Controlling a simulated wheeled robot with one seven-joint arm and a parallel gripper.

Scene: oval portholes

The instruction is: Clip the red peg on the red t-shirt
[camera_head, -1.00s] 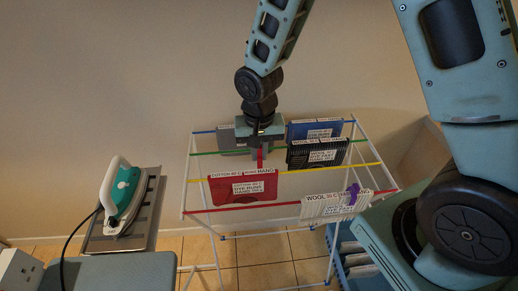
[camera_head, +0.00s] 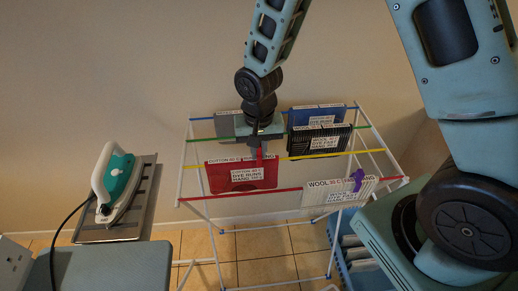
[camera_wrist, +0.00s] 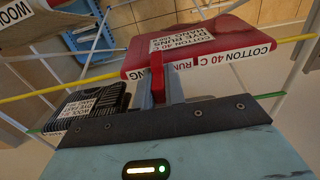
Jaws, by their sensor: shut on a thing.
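The red t-shirt (camera_head: 215,182) hangs folded over the yellow line of the drying rack, with white labels on it. In the wrist view it (camera_wrist: 133,62) hangs just beyond the fingers. My gripper (camera_head: 258,148) is above its top edge, right of its middle. The gripper's grey fingers (camera_wrist: 159,90) are shut on a small red peg (camera_wrist: 157,76), which points at the shirt. The red peg (camera_head: 259,154) overlaps the shirt's top edge in the picture. I cannot tell whether it grips the cloth.
The white rack (camera_head: 194,160) also holds a grey, a blue (camera_head: 318,114) and a black striped garment (camera_head: 320,140). A white wool garment (camera_head: 330,194) with a purple peg (camera_head: 357,180) hangs on the front red line. An iron (camera_head: 118,181) stands at the left.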

